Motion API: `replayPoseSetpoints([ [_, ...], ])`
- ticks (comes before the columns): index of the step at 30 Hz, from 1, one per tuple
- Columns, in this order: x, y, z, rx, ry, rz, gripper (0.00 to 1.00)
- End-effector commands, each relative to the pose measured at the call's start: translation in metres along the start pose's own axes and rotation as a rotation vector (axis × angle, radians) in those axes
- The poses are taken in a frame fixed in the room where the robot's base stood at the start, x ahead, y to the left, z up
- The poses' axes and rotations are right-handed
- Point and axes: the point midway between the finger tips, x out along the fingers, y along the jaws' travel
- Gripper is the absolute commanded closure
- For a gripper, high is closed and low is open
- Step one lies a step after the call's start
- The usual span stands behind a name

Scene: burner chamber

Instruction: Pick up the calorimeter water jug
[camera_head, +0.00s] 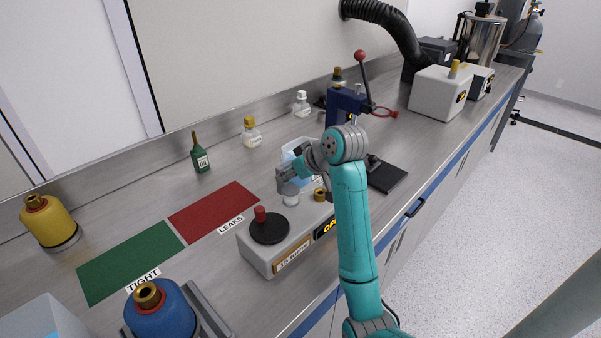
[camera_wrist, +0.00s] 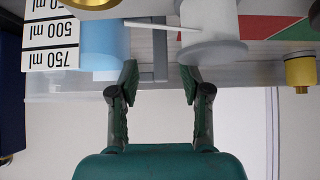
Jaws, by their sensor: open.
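The calorimeter water jug is likely the clear vessel with light blue water (camera_head: 292,149) on the bench, partly hidden behind my gripper in the head view. In the wrist view, which looks upside down, a label plate with 500 ml and 750 ml marks (camera_wrist: 50,45) and blue water (camera_wrist: 104,42) show at the upper left. My gripper (camera_wrist: 158,80) is open, with nothing held between its fingers. In the head view my gripper (camera_head: 285,181) is just in front of the jug, above the grey burner box; whether it touches the jug cannot be told.
A grey box (camera_head: 262,252) with a black disc and red knob stands below my gripper. A white spool-shaped piece (camera_wrist: 210,28) is close to the right finger. Green (camera_head: 130,262) and red (camera_head: 212,210) mats lie left.

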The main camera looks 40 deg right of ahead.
Motion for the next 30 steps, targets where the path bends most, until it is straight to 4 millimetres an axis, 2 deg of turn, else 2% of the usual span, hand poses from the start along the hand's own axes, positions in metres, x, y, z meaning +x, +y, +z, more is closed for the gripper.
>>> replayPoseSetpoints([
  [10,0.044,0.000,0.000,0.001,-0.002,-0.001,0.52],
  [20,0.050,0.000,0.000,0.000,0.000,0.000,0.52],
  [24,0.049,0.000,0.000,0.000,0.000,0.000,0.87],
  [26,0.049,0.000,0.000,0.000,0.000,0.000,1.00],
  [30,0.049,0.000,0.000,0.000,0.000,0.000,1.00],
])
